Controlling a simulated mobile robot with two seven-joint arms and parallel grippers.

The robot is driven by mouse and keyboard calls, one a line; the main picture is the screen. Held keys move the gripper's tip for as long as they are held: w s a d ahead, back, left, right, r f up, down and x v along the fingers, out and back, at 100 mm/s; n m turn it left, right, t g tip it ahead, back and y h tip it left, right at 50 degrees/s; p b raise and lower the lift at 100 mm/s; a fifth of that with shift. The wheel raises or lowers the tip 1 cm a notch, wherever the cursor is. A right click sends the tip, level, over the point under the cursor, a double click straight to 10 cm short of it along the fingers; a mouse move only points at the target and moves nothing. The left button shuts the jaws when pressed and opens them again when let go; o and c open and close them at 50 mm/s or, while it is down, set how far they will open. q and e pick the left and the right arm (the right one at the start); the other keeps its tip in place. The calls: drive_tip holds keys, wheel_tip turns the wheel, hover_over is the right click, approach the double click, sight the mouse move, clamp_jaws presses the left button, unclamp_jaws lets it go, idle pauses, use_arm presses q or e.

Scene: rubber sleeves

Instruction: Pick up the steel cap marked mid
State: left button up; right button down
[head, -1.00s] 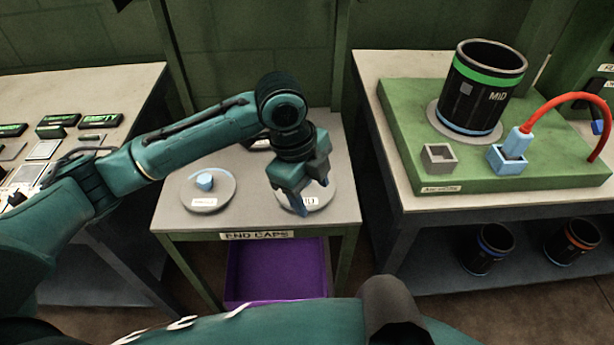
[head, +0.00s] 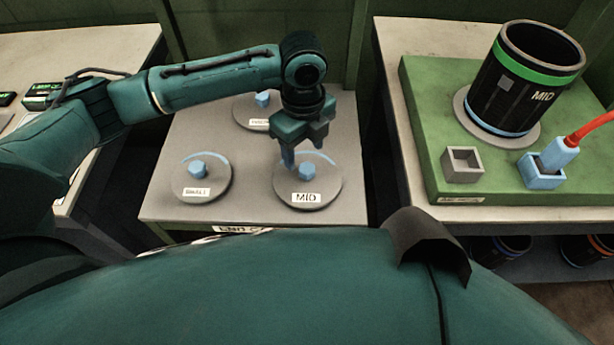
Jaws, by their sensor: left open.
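The steel cap marked MID (head: 325,192) is a grey disc with a light-blue knob (head: 308,173) and a white label on its front. It lies flat on the small end-caps table (head: 250,212). My left gripper (head: 302,156) points down over the far part of this cap, with its fingers spread and empty. One fingertip overlaps the cap's far left edge in the picture. The knob shows in front of the fingers, and I cannot tell the exact height above the cap. My right gripper is out of view.
A cap marked SMALL (head: 212,192) lies to the left, and a third cap (head: 243,118) lies behind, partly hidden by my gripper. A black cylinder marked MID (head: 520,85) stands on a green board (head: 420,120) at the right, beside a grey square socket (head: 462,165).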

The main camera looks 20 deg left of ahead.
sight(307, 168)
use_arm(q)
drive_tip(key=shift+d+f, duration=0.15)
drive_tip(key=shift+f, duration=1.2)
drive_tip(key=shift+d+f, duration=0.1)
drive_tip(key=shift+f, duration=1.2)
drive_tip(key=shift+c, duration=0.6)
clamp_jaws()
